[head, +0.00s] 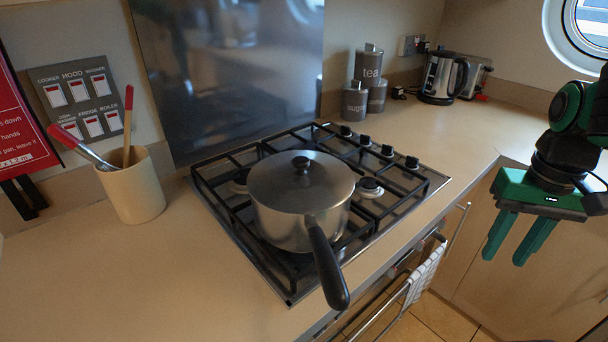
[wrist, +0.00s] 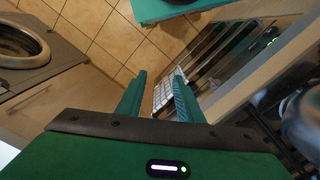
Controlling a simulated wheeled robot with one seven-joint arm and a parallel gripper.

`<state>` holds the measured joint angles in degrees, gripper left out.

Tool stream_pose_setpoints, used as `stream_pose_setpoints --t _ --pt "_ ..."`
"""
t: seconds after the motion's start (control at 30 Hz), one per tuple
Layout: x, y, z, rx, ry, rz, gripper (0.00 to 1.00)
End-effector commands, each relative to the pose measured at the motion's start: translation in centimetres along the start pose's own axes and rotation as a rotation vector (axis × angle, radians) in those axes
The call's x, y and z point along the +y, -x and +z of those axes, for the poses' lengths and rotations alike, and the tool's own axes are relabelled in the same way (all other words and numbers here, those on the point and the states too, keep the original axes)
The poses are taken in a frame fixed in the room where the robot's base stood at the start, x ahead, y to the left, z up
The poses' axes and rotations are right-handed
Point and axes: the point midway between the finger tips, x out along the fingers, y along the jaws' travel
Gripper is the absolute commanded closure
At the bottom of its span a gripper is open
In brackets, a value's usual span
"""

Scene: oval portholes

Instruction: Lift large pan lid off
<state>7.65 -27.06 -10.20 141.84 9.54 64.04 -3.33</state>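A metal saucepan (head: 290,230) stands on the hob in the head view. Its large domed lid (head: 275,185) sits on top of it, with a black knob (head: 300,163) in the middle. The pan's black handle (head: 326,265) points toward the front edge of the counter. My gripper (head: 512,255) hangs at the right, in front of the counter and well apart from the pan. Its two green fingers are spread with nothing between them. In the wrist view the fingers (wrist: 155,98) are also apart and empty, above the floor and oven front.
The black pan supports of the hob (head: 216,208) surround the pan. A utensil pot (head: 133,188) stands at left; canisters (head: 354,100), a kettle (head: 440,78) and a toaster (head: 474,75) stand at the back. A checked towel (head: 424,272) hangs on the oven rail. The left front counter is clear.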

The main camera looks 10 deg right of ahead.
Motion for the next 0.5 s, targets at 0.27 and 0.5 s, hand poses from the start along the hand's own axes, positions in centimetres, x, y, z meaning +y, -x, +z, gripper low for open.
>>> stream_pose_setpoints --t 0.27,0.5 --pt "-14.7 9.6 -7.6 0.008 0.666 0.011 0.67" --pt "-29.8 16.5 -6.6 0.003 1.242 0.01 0.67"
